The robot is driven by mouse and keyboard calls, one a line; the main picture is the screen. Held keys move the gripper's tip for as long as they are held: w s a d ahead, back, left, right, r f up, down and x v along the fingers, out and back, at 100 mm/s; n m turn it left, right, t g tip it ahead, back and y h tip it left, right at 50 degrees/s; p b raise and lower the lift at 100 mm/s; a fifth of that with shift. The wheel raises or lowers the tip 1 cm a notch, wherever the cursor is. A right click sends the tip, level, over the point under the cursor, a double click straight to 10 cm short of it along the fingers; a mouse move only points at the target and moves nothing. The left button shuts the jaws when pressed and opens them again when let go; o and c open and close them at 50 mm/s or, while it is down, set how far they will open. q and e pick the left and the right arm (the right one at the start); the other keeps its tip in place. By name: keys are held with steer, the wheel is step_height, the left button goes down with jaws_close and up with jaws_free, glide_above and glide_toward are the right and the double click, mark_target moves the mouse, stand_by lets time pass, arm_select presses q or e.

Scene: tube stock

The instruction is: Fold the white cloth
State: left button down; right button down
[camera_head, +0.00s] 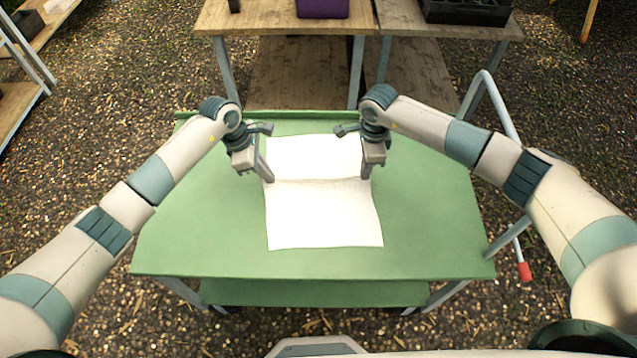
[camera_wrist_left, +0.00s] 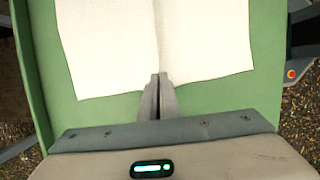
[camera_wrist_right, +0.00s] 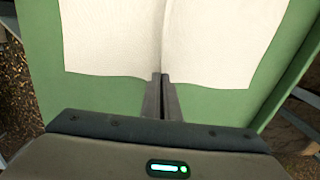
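The white cloth (camera_head: 322,218) lies spread on the green table, with a crease or ridge running across it from side to side. My left gripper (camera_head: 267,178) is at the cloth's left edge, at the left end of the crease. In the left wrist view its fingers (camera_wrist_left: 157,82) are together on the edge of the cloth (camera_wrist_left: 200,40). My right gripper (camera_head: 368,176) is at the right edge, at the crease's other end. In the right wrist view its fingers (camera_wrist_right: 161,82) are also together on the cloth's edge (camera_wrist_right: 215,40). The pinched cloth between the fingertips is mostly hidden.
The green table (camera_head: 420,230) is otherwise clear on both sides of the cloth and in front. A raised lip (camera_head: 300,115) runs along its far edge. Wooden benches (camera_head: 275,17) with a purple container (camera_head: 322,8) and a black crate (camera_head: 466,11) stand beyond.

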arm_select(q)
steer(key=shift+r, duration=0.2)
arm_select(e)
steer(key=shift+r, duration=0.2)
